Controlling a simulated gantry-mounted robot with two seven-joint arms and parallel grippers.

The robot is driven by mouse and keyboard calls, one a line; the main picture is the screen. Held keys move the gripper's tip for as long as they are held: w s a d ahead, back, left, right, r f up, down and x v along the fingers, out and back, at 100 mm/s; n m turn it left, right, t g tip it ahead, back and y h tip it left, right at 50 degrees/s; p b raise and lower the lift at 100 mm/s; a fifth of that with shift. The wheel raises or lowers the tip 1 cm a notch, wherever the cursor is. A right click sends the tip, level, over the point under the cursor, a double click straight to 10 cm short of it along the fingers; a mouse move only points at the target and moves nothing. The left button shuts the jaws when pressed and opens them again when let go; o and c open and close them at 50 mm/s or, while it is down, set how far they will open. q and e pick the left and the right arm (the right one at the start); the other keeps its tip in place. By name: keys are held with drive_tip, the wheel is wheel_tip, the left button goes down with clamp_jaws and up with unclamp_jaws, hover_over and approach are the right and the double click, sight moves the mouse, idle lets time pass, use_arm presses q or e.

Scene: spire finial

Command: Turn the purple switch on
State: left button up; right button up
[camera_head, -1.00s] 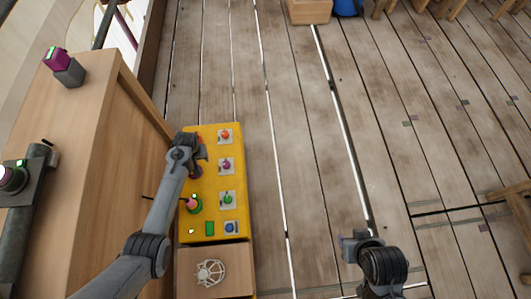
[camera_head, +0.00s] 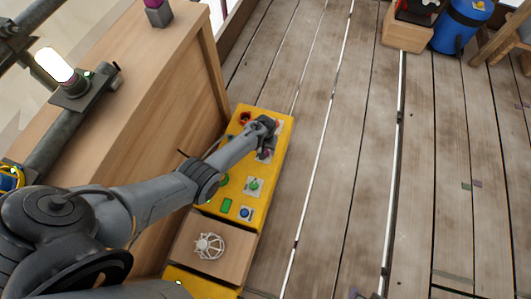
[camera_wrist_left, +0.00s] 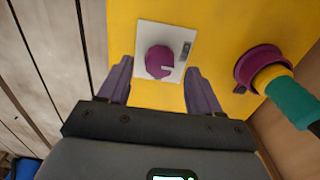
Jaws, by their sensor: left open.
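The purple switch (camera_wrist_left: 160,62) is a round knob on a pale square plate on the yellow panel (camera_wrist_left: 220,30), with a small dark slot beside the knob. In the head view the purple switch (camera_head: 264,155) is partly covered by my left gripper (camera_head: 268,132). In the left wrist view my left gripper (camera_wrist_left: 158,78) is open, with one finger on each side of the plate and the knob between them in the picture. Contact cannot be told. A dark bit at the bottom edge of the head view may be my right gripper (camera_head: 355,293).
A green switch (camera_head: 254,184) and a blue switch (camera_head: 245,212) sit nearer on the panel. A magenta ring with an orange and teal stick (camera_wrist_left: 290,100) stands close to the right finger. A wooden cabinet (camera_head: 150,130) borders the panel.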

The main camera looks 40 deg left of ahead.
use_arm(q)
drive_tip(key=shift+f+b, duration=0.55)
drive_tip(key=shift+f, duration=0.5)
drive_tip(key=c, duration=1)
drive_tip(key=shift+c, duration=0.2)
